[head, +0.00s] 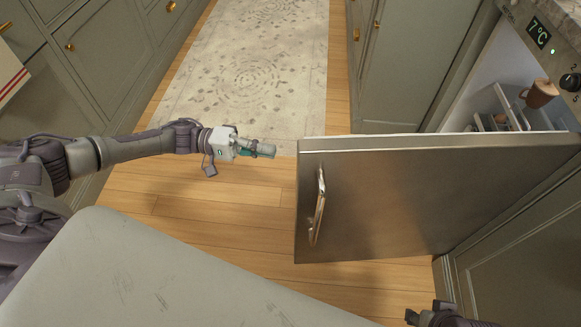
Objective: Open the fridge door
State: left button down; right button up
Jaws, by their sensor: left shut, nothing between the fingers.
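The fridge door (400,205) is a brushed metal panel, swung wide open. It stands out from the fridge (465,95) over the floor. Its metal handle (318,207) is upright near the door's left edge. My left gripper (268,150) is shut and empty, a little left of the door's free edge and apart from it. My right gripper (412,316) shows only in part at the bottom right, below the door; its fingers are too small and cut off to judge.
The open fridge shows a shelf with a brown cup-like item (541,93). Grey-green cabinets (105,55) line the left, and more cabinets (415,60) stand beyond the door. A patterned rug (245,75) and wooden floor (215,205) lie clear between them.

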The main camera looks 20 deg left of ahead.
pick_arm(q)
jog(key=s+d, duration=0.2)
jog(key=d, duration=0.5)
jog(key=shift+s+d, duration=0.2)
jog(key=shift+s, duration=0.05)
pick_arm(e)
jog(key=shift+v, duration=0.8)
